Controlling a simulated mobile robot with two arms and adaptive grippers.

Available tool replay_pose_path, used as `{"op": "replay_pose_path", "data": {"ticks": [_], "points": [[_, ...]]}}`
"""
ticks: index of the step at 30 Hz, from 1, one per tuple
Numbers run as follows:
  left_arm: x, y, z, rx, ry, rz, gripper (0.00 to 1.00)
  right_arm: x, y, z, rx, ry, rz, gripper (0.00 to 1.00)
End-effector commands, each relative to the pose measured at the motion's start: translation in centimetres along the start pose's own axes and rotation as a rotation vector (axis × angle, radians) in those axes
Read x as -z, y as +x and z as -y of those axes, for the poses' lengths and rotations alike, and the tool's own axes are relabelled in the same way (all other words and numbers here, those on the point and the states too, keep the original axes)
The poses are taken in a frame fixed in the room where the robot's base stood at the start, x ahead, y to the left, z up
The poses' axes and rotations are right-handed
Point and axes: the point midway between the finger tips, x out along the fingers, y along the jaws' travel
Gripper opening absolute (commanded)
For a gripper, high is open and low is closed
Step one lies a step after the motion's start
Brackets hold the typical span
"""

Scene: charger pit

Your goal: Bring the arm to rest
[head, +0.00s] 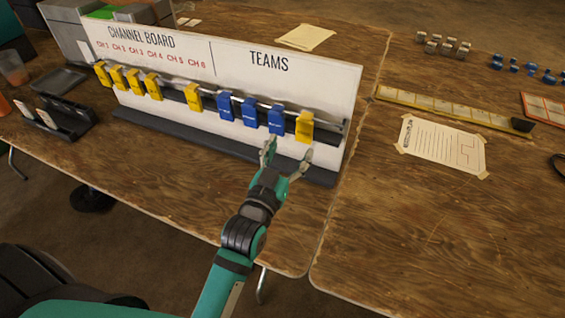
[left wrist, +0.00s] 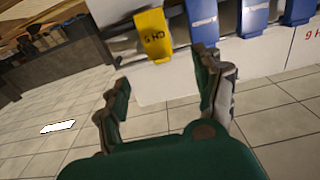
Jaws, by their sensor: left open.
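My left gripper (head: 287,153) is open and empty in front of the right part of the channel board (head: 225,58), just below the yellow tag (head: 304,127) at the rail's right end. In the left wrist view, a yellow tag marked CH 5 (left wrist: 152,36) hangs beyond my open fingers (left wrist: 158,78), clear of them. Three blue tags (head: 250,110) hang left of the end yellow tag under TEAMS. Several yellow tags (head: 133,81) hang on the left of the rail, and one yellow tag (head: 193,97) hangs near the middle. My right gripper is out of view.
A black holder with cards (head: 52,116) stands left of the board. A taped paper sheet (head: 442,146), a yellow strip (head: 455,109) and small grey (head: 443,45) and blue pieces (head: 526,69) lie on the right table. The front right tabletop is clear.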

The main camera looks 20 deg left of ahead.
Motion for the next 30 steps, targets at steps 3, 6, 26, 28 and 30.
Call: {"op": "replay_pose_path", "data": {"ticks": [3,6,26,28,30], "points": [[-0.1,-2.3,0.0,0.000,0.000,0.004,0.68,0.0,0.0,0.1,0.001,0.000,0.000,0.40],[0.0,-3.5,0.0,-0.001,0.000,0.002,0.68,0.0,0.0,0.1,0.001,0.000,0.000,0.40],[-10.2,-11.3,0.7,-0.080,0.038,0.609,0.68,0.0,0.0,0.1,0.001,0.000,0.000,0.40],[-11.8,-13.5,1.0,-0.089,0.049,0.732,0.68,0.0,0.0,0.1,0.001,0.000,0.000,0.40],[-13.0,-15.5,1.3,-0.095,0.058,0.837,0.68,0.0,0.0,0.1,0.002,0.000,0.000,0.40]]}}
